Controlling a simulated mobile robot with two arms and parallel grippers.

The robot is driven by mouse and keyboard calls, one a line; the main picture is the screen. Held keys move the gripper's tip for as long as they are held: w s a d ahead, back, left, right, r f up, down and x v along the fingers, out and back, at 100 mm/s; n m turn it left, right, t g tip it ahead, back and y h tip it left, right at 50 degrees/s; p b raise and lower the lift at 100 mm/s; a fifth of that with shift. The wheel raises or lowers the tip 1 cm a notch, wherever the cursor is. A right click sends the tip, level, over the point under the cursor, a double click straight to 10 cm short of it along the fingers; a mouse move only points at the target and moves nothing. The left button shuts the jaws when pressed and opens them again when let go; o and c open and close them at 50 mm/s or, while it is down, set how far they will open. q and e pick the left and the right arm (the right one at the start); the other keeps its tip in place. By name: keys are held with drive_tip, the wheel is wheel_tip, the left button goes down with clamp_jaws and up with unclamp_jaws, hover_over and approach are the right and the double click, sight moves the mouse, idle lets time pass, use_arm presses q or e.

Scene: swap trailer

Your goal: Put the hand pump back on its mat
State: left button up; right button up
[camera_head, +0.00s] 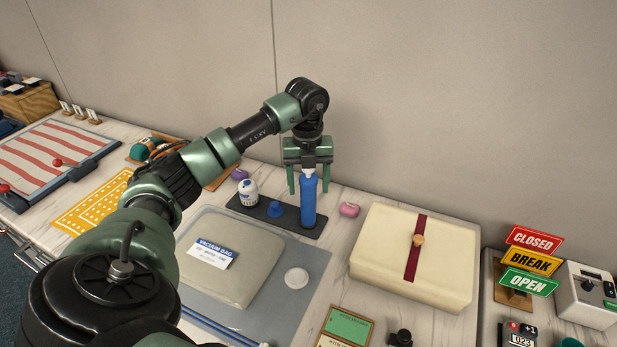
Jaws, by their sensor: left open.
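The hand pump (309,205) is a blue upright cylinder with a pale top. It stands at the right end of a dark mat (291,226), and its base appears to rest on it. My left gripper (308,180) points down over the pump, with its green fingers open on either side of the pump's upper part. I cannot tell whether the fingers touch it. My right gripper is not in view.
A vacuum bag (230,268) lies on a grey sheet in front of the mat. A cream box with a red strap (415,255) is to the right. A pink object (349,210) sits close beside the pump. The wall is right behind.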

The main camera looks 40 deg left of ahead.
use_arm(q)
drive_tip(key=shift+w+r, duration=0.1)
drive_tip(key=shift+r, duration=0.3)
wheel_tip(320, 180, up, 10)
drive_tip(key=shift+b, duration=0.55)
drive_tip(key=shift+r, duration=0.75)
